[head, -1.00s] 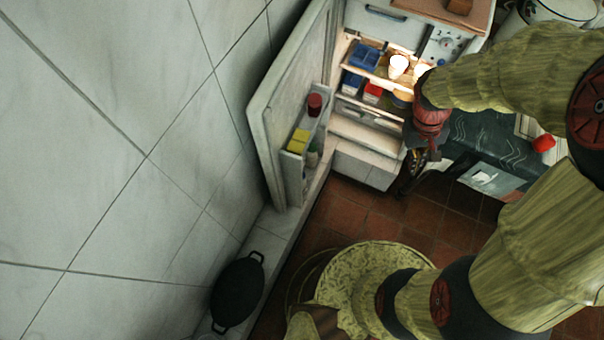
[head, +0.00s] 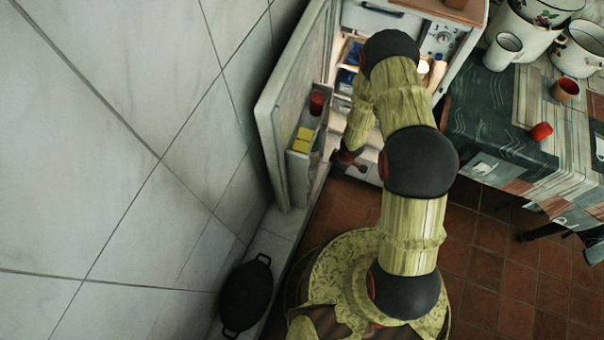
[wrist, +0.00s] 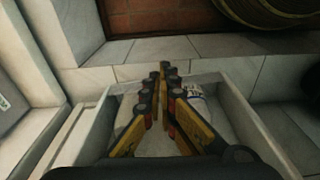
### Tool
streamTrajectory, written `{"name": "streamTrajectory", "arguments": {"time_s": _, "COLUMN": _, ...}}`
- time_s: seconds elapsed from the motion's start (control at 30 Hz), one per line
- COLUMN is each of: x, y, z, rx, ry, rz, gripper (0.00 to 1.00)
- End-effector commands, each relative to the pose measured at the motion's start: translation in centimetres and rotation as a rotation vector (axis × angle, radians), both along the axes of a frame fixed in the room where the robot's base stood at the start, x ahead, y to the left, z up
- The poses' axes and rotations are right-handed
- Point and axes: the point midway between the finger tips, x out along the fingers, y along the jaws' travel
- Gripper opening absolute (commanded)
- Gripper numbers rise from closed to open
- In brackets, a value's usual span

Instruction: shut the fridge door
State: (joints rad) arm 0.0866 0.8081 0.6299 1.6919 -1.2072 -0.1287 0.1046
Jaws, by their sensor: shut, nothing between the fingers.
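The fridge door (head: 276,115) stands wide open near the tiled wall, with its shelved inner face toward the fridge. Its bin (head: 301,158) holds a red jar (head: 317,102) and a yellow item (head: 302,140). The fridge body (head: 372,16) has a lit interior, largely hidden by my arm. My gripper (head: 347,163) is low between the door and the fridge body, close to the door's bin. In the wrist view my gripper (wrist: 164,80) is shut and empty, above an open-topped pale bin (wrist: 247,115). A white item (wrist: 194,90) lies behind the fingers, partly hidden.
A black pan (head: 245,295) lies on the ledge by the wall. Red floor tiles (head: 490,255) are clear in front of the table.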

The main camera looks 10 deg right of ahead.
Motion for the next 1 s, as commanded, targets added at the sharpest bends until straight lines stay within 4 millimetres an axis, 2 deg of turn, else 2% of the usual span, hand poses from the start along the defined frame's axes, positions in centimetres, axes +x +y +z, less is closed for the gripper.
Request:
{"name": "streamTrajectory", "arguments": {"time_s": 0.03, "x": 1.6, "y": 1.0, "z": 0.4, "rx": 0.040, "ry": -0.038, "rz": 0.034, "gripper": 0.00}}
{"name": "streamTrajectory", "arguments": {"time_s": 0.1, "x": 2.9, "y": 2.5, "z": 0.9, "rx": 0.091, "ry": -0.072, "rz": 0.072, "gripper": 0.00}}
{"name": "streamTrajectory", "arguments": {"time_s": 0.2, "x": 3.2, "y": 4.0, "z": 1.3, "rx": 0.149, "ry": -0.091, "rz": 0.100, "gripper": 0.00}}
{"name": "streamTrajectory", "arguments": {"time_s": 0.37, "x": 3.5, "y": 5.0, "z": 1.0, "rx": 0.181, "ry": -0.102, "rz": 0.095, "gripper": 0.00}}
{"name": "streamTrajectory", "arguments": {"time_s": 0.8, "x": 4.5, "y": 7.0, "z": -5.7, "rx": 0.177, "ry": -0.102, "rz": 0.093, "gripper": 0.00}}
{"name": "streamTrajectory", "arguments": {"time_s": 1.0, "x": 4.9, "y": 7.6, "z": -7.5, "rx": 0.177, "ry": -0.101, "rz": 0.092, "gripper": 0.00}}
